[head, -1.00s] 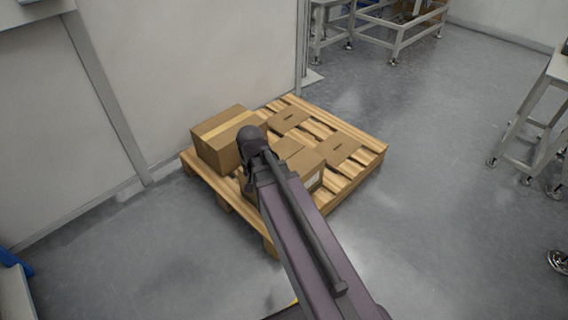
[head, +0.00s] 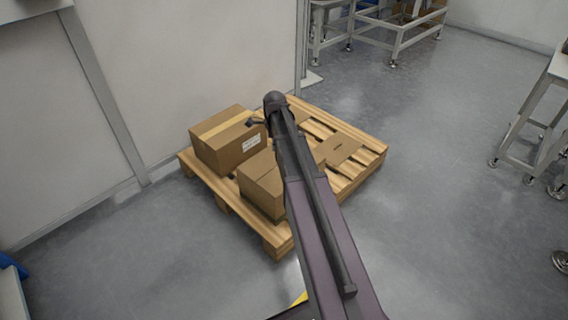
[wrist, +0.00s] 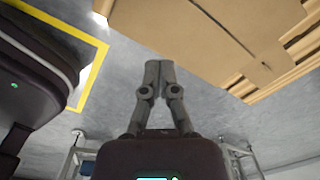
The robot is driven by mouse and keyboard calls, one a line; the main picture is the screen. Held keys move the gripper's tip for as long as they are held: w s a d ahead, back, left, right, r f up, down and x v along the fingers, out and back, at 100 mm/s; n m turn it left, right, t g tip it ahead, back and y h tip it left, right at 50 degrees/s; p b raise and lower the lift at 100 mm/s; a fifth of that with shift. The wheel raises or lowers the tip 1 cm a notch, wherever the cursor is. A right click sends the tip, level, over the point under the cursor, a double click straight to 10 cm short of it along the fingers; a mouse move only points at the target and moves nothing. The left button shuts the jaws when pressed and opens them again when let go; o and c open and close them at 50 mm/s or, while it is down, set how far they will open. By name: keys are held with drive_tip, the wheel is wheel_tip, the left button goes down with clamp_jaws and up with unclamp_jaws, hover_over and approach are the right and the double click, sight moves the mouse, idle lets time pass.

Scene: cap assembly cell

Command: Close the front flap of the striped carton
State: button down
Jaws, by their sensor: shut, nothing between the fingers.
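In the head view, a brown carton with a lighter tape stripe (head: 222,127) along its top stands at the pallet's back left, a white label on its right side. Its top looks shut; I cannot make out a separate front flap. A second carton (head: 262,187) stands in front of it, partly behind my arm, with a seam across its top. In the wrist view, my gripper (wrist: 159,68) has its fingers together, with nothing between them. A brown cardboard surface (wrist: 215,35) with a dark seam lies up and right of the fingertips, apart from them in the picture. I cannot tell which carton it is.
The cartons stand on a wooden pallet (head: 372,158) beside a pale wall (head: 200,55). A flat cardboard piece (head: 338,149) with a slot lies at the pallet's right. Grey floor is clear right of the pallet. A metal-legged table (head: 530,130) stands far right.

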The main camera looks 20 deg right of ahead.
drive_tip(key=w+d+f+m, duration=0.1)
drive_tip(key=w+d+m, duration=0.4)
drive_tip(key=d+m, duration=0.1)
drive_tip(key=shift+d+m+b, duration=0.3)
drive_tip(key=shift+m+b, duration=0.1)
drive_tip(key=shift+m, duration=0.2)
drive_tip(key=shift+f, duration=0.15)
drive_tip(key=f+b, duration=1.3)
drive_tip(key=b, duration=0.1)
drive_tip(key=shift+w+a+f, duration=0.15)
drive_tip(key=shift+w+f, duration=0.05)
drive_tip(key=shift+f, duration=0.15)
idle(0.6)
drive_tip(key=shift+f+b, duration=0.55)
drive_tip(key=shift+b, duration=0.25)
drive_tip(key=shift+r+p, duration=0.35)
drive_tip(key=shift+p, duration=0.3)
drive_tip(key=shift+r, duration=0.25)
drive_tip(key=shift+r+p, duration=0.2)
drive_tip(key=shift+p, duration=0.2)
